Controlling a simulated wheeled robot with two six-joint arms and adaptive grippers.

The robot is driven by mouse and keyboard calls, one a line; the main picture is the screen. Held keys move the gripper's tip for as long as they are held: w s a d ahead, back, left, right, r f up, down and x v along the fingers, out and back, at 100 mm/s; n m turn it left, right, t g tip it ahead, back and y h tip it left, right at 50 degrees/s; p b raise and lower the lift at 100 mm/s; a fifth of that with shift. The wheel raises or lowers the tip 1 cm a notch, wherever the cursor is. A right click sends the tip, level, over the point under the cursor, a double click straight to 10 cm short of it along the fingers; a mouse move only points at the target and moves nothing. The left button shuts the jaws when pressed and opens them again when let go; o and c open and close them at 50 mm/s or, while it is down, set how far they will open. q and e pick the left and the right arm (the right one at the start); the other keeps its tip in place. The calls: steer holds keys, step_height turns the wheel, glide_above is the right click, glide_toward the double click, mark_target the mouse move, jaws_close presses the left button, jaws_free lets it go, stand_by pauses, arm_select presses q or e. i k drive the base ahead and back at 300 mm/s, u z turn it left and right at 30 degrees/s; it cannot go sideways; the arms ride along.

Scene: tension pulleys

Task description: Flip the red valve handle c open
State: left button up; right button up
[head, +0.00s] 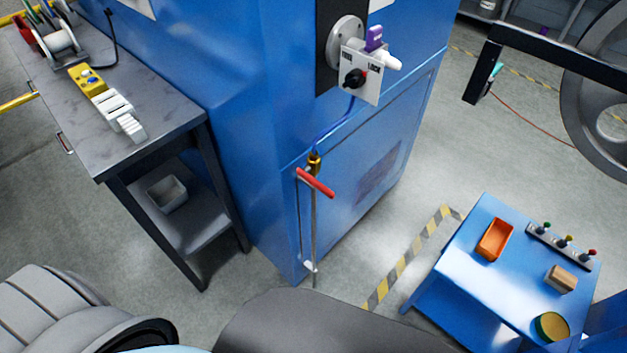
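The red valve handle (316,183) sits on a thin vertical pipe (313,230) at the corner of the blue machine cabinet. The handle slants down to the right, across the pipe. A brass fitting (314,162) is just above it, with a blue hose (335,126) running up to a grey control box (361,76). No letter is readable on the handle. Neither gripper is in view; large grey and black parts of my own body fill the bottom left and bottom middle.
A dark workbench (165,130) with a yellow box (87,80) stands left of the cabinet (240,110). A blue table (480,275) at lower right holds an orange tray (482,240), a wooden block (560,278) and several colored knobs. Open floor (425,165) lies right of the cabinet.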

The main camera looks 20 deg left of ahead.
mark_target(303, 171)
steer(key=z, duration=1.35)
steer(key=k, duration=1)
steer(key=z, duration=0.05)
